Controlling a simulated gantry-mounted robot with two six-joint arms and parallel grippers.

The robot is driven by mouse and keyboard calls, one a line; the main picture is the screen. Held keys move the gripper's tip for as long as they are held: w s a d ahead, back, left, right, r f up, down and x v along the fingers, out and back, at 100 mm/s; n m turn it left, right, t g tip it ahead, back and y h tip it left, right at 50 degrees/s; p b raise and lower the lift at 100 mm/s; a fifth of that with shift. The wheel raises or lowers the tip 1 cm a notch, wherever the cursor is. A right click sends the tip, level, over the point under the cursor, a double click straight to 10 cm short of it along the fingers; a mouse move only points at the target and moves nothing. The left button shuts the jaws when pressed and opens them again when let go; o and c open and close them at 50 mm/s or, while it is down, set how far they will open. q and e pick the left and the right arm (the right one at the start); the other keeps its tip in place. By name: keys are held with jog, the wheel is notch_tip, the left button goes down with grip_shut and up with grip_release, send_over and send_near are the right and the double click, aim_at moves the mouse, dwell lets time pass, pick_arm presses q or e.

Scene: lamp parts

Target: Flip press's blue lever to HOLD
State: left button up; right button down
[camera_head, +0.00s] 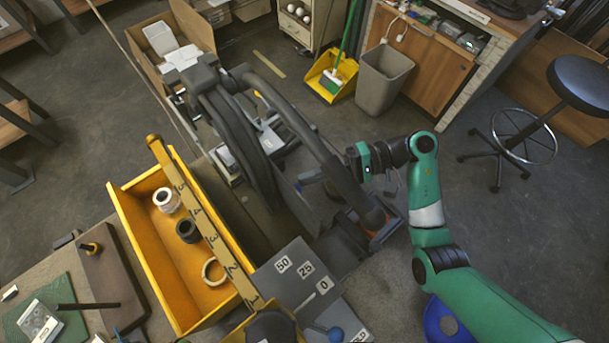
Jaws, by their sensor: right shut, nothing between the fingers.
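The press's grey scale panel (290,268) stands at the bottom middle, with tags reading 50, 25 and 0. A blue knob (335,334), which looks like the end of the blue lever, shows at the bottom edge below the panel. A white tag (360,335) beside it is cut off by the frame and I cannot read it surely. My left gripper is not in view.
A yellow tray (130,222) with several rings lies left of the panel, with a numbered yellow bar along it. Dark grey curved bars cross the middle. A grey bin (384,80), a yellow dustpan (322,72) and a stool (580,82) stand behind.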

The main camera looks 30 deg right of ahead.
jog(key=v, duration=1)
jog(key=shift+a, duration=0.1)
jog(key=a+p, duration=0.1)
jog(key=p, duration=0.1)
jog(key=w+a+f+p, duration=0.1)
jog(key=p, duration=0.1)
jog(key=shift+w+a+p, duration=0.2)
jog(key=shift+w+p, duration=0.15)
jog(key=shift+p, duration=0.05)
jog(key=x, duration=1)
jog(key=shift+p, duration=0.45)
